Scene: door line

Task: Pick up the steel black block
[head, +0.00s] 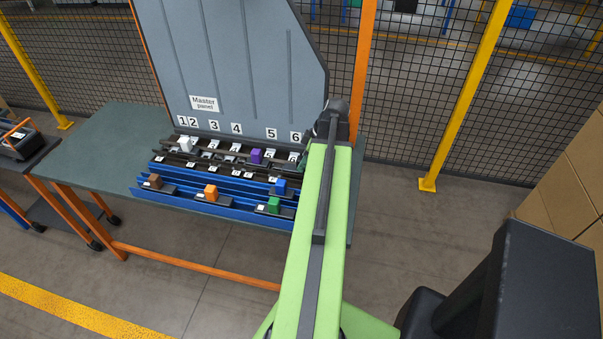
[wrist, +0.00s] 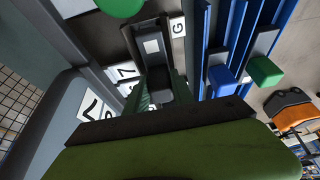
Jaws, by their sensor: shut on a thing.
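In the wrist view my gripper (wrist: 160,92) has its dark green fingers on both sides of the black block (wrist: 158,75). It is shut on the block. The block is at a dark carrier (wrist: 151,30) with a white label, on the rail beside the panel; I cannot tell whether it is clear of the carrier. In the head view my green arm reaches to the right end of the rails and hides the gripper and the black block.
A blue block (head: 280,186), green block (head: 273,205), orange block (head: 211,191) and brown block (head: 154,181) sit on blue rails. A purple block (head: 256,156) and a white block (head: 185,143) sit on dark rails. The grey master panel (head: 235,70) stands behind.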

